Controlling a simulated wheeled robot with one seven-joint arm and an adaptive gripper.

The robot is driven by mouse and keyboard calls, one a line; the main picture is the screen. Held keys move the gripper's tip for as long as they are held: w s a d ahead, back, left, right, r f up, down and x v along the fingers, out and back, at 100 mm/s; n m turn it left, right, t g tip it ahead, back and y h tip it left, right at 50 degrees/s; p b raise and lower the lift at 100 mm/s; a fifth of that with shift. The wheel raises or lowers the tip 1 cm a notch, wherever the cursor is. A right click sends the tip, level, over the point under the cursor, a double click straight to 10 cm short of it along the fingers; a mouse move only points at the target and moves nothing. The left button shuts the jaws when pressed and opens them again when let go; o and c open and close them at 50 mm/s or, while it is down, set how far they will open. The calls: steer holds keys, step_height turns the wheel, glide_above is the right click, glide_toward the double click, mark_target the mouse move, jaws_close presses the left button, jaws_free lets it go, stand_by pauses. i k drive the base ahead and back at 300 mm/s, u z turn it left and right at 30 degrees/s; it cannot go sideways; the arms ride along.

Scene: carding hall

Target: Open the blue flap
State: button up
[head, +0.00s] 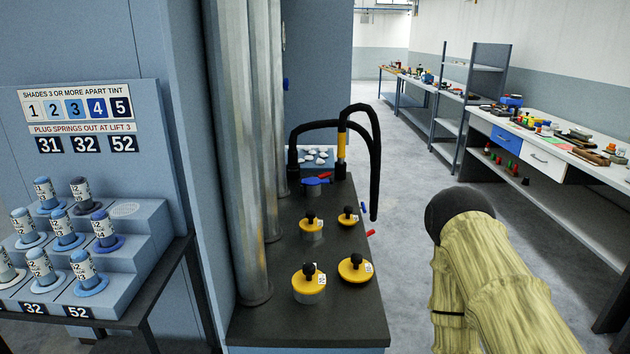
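No part is plainly marked as the blue flap, and I cannot tell which blue part it is. A small blue piece (285,84) sits on the side of the grey pipes. A blue handle (313,181) lies at the back of the dark-topped stand. A blue drawer-like front (506,139) is on the white workbench at the right and looks shut. My arm, in a pale yellow sleeve with a dark rounded end, shows at the lower right, apart from all of these. My gripper is not in view.
The dark-topped stand (255,325) holds several yellow lids with black knobs (309,284) and a black hose (375,160). Thick grey pipes (236,150) rise at its left. A stepped blue rack (135,265) holds labelled bobbins. Grey floor (400,250) is clear between stand and workbench (590,170).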

mark_target(318, 181)
steer(key=z, duration=2.1)
steer(key=i, duration=2.85)
steer(key=u, duration=2.5)
